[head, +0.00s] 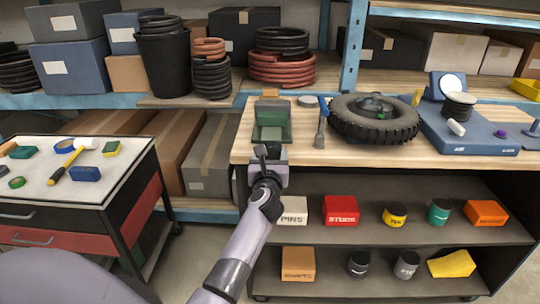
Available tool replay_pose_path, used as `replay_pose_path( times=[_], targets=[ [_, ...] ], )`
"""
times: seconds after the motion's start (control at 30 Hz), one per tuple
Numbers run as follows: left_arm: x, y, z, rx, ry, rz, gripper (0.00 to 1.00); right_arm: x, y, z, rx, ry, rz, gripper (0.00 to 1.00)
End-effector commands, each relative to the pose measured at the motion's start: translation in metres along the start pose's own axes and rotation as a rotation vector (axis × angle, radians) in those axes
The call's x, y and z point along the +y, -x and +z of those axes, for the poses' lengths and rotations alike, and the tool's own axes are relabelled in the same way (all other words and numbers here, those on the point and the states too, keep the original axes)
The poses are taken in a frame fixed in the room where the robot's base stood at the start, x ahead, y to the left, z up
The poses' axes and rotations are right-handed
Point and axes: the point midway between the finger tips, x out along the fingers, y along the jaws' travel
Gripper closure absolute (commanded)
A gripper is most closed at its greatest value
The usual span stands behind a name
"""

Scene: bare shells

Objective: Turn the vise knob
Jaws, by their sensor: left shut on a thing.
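The green vise (272,122) stands at the left end of the wooden workbench, near its front edge. My left gripper (267,153) is at the front of the vise, just below its green body. It is shut on the vise knob, which the fingers mostly hide. I cannot tell the knob's turn angle. My right gripper is not in view.
A tire (374,118) and a blue-handled tool (322,125) lie on the workbench (300,151) right of the vise. Shelves below hold boxes and cans. A tool cart (48,190) stands at left. Storage shelves stand behind.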

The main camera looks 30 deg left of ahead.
Motion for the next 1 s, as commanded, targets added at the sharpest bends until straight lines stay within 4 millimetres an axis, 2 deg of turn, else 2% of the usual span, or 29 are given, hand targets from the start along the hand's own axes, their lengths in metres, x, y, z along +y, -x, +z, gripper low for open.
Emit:
replay_pose_path(
  times=[0.37,1.0],
  targets=[
    [-0.0007,-0.0002,-0.0002,0.0,-0.185,0.0,0.66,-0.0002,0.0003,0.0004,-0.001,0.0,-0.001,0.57],
    [-0.0025,-0.0003,-0.0011,0.0,-0.784,0.001,0.66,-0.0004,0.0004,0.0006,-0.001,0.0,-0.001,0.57]
  ],
)
